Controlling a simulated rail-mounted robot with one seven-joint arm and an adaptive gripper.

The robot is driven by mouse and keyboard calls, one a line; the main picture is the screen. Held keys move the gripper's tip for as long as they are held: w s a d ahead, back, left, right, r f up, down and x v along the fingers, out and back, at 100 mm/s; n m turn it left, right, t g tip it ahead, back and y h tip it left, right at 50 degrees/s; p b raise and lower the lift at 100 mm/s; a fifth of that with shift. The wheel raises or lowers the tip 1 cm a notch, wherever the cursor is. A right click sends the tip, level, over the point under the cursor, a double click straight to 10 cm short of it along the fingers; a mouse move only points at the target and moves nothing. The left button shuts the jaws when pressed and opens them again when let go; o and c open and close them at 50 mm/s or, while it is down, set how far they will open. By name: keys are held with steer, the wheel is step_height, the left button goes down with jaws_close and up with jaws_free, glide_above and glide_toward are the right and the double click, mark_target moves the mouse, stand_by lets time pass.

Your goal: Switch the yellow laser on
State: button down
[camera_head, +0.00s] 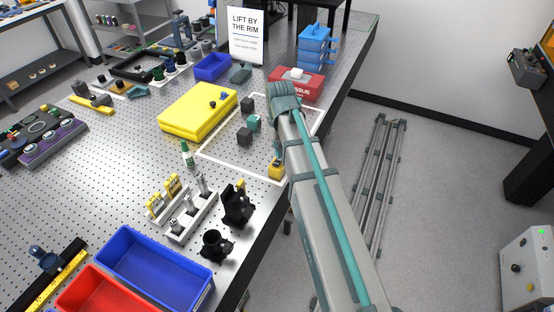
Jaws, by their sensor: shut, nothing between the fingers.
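No yellow body here can be surely told as the yellow laser. A small yellow block (276,172) sits by the table's right edge, just left of my arm, at the corner of a white outline; its details are too small to read. A large flat yellow slab (190,119) with rounded edges lies further back left, with small dark and blue pieces on top. No switch can be made out on either. My arm reaches up from the bottom right to a bend near the red tissue box. My gripper's fingers do not show; the arm appears to hide them.
Grey and teal cubes (254,122) stand inside the white outline. Black mounts (236,207) and a white rack (189,219) stand nearer. A blue bin (152,270) and a red bin (98,291) are at the front. The tissue box (304,87) and blue trays (313,45) stand behind my arm.

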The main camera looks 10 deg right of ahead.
steer(key=shift+r+p, duration=1.9)
steer(key=shift+r, duration=0.9)
